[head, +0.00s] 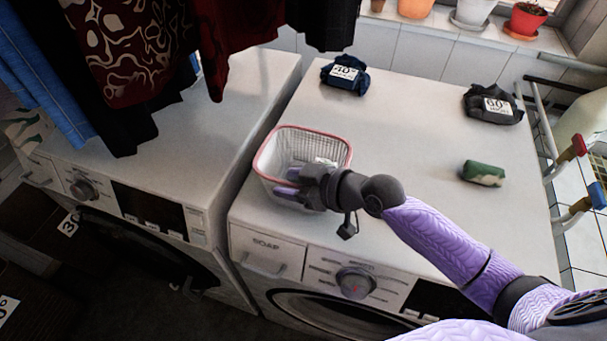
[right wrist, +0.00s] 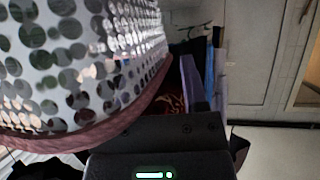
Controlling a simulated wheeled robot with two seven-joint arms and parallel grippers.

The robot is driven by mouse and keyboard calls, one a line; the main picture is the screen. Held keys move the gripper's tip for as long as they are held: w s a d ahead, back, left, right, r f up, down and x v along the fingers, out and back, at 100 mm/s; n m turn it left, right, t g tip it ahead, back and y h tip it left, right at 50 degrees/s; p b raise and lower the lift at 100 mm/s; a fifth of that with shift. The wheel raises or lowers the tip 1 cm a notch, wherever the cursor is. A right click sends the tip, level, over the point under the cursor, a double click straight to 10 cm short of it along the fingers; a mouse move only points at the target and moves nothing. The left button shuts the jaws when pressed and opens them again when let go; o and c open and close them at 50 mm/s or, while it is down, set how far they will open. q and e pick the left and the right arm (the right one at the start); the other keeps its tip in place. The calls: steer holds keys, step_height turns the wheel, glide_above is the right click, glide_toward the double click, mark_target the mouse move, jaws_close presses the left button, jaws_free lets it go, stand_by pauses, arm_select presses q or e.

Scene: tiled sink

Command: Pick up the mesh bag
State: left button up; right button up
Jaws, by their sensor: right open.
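The mesh bag (head: 330,151) is white, basket-shaped and open at the top, with a pink rim. It stands upright on the front left of the right-hand washing machine. My right gripper (head: 289,182) is open at the front of the bag, with its purple fingers at the near rim. In the right wrist view the perforated mesh bag (right wrist: 70,70) fills the left side, and one purple finger (right wrist: 194,84) shows beside its pink rim. The other finger is hidden there, and I cannot tell whether the fingers straddle the rim. My left gripper is out of view.
A blue bundle labelled 40 (head: 344,77) and a dark bundle labelled 60 (head: 492,103) lie at the back of the machine top. A green-and-beige block (head: 483,173) lies to the right. Clothes (head: 150,45) hang over the left machine. The middle top is clear.

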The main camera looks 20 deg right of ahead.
jaws_close()
stand_by(1.3)
